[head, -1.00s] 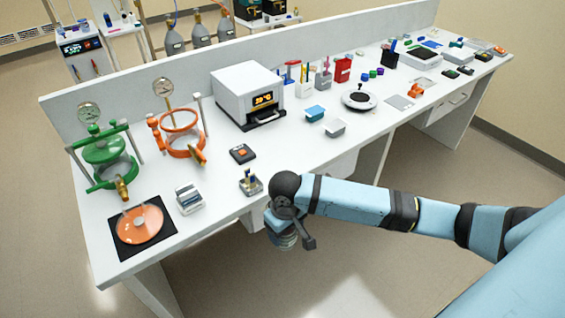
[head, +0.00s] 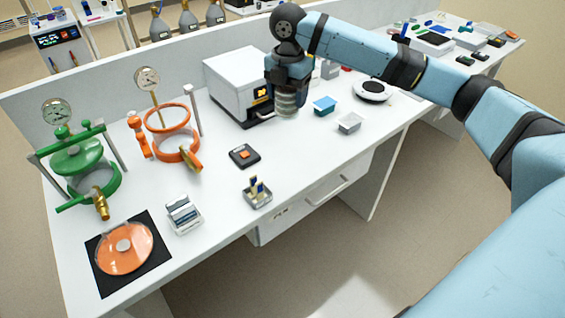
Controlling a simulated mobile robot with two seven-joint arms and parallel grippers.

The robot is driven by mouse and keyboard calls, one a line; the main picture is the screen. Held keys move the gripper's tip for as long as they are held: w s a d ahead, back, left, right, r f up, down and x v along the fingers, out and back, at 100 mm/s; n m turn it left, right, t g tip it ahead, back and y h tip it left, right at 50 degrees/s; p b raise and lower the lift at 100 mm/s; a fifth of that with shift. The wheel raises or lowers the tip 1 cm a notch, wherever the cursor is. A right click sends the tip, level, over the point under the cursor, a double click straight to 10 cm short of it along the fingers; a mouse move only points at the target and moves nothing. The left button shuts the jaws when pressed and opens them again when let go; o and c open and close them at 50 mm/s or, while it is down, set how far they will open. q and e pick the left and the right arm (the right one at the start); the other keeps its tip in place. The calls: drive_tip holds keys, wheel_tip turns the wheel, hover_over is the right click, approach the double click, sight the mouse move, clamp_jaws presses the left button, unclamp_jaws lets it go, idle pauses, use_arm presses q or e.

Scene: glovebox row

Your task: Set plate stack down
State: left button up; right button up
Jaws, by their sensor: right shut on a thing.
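My right gripper (head: 288,84) points downward above the bench, in front of the white box with an amber display (head: 232,80). It is shut on the plate stack (head: 287,105), a short pale greenish-grey ridged cylinder that hangs upright below it. The stack appears to be above the bench top, but its exact height is hard to tell. The gripper and stack hide the right part of the white box. My left gripper is not in view.
An orange disc (head: 118,258) lies on a black mat (head: 160,258) at the front left. Green (head: 78,160) and orange (head: 177,140) vessels stand behind. A black pad (head: 238,163), blue tub (head: 324,105) and grey tub (head: 350,123) surround a clear patch of bench (head: 290,150).

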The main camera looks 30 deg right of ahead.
wheel_tip(320, 180, down, 19)
drive_tip(key=shift+f, duration=0.2)
drive_tip(key=shift+s, duration=0.1)
idle(0.3)
drive_tip(key=o, duration=1)
drive_tip(key=shift+f, duration=0.1)
wheel_tip(320, 180, up, 12)
drive_tip(key=shift+r, duration=0.15)
